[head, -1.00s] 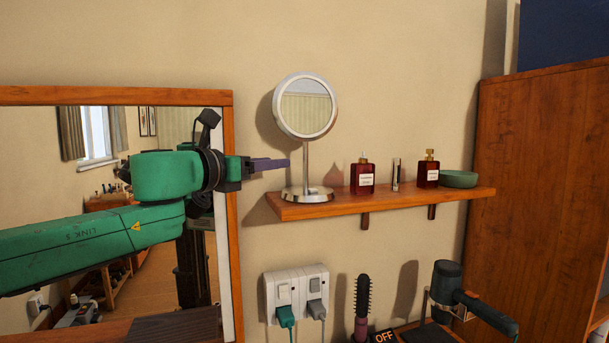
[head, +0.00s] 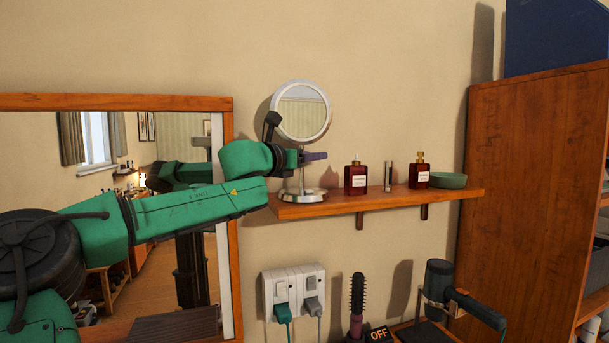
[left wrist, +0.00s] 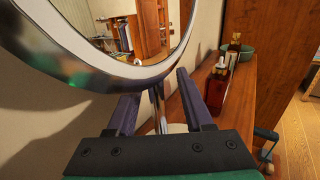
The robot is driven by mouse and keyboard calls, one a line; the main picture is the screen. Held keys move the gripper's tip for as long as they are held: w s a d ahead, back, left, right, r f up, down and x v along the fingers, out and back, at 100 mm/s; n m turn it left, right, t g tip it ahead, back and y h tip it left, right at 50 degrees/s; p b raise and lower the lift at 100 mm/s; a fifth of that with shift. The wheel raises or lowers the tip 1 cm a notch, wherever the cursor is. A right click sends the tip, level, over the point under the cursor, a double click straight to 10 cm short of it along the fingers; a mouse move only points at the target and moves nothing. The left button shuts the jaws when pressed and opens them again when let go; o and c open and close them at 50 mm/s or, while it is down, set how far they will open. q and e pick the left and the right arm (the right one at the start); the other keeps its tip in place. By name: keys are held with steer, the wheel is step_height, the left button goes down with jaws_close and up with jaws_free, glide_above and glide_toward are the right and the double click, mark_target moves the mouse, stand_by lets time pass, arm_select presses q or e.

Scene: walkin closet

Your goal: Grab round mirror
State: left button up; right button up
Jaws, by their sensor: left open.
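The round mirror (head: 301,111) stands upright on its stem and round base (head: 299,196) at the left end of the wooden wall shelf. My left gripper (head: 318,156) is at the stem, just below the mirror's disc. In the left wrist view, the mirror's rim (left wrist: 110,80) fills the upper left, and the thin stem (left wrist: 158,105) shows between the two open fingers of my left gripper (left wrist: 158,100). I cannot tell whether a finger touches the stem. My right gripper is not in view.
On the shelf (head: 375,203) right of the mirror stand a red bottle (head: 356,180), a slim tube (head: 388,177), another red bottle (head: 419,172) and a green bowl (head: 448,180). A wood-framed wall mirror (head: 120,103) is at left, a wooden cabinet (head: 530,180) at right.

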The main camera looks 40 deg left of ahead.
arm_select(q)
steer(key=shift+a, duration=0.25)
steer(key=c, duration=0.6)
steer(key=shift+s, duration=0.1)
jaws_close()
steer(key=shift+d, duration=0.1)
steer(key=shift+r, duration=0.15)
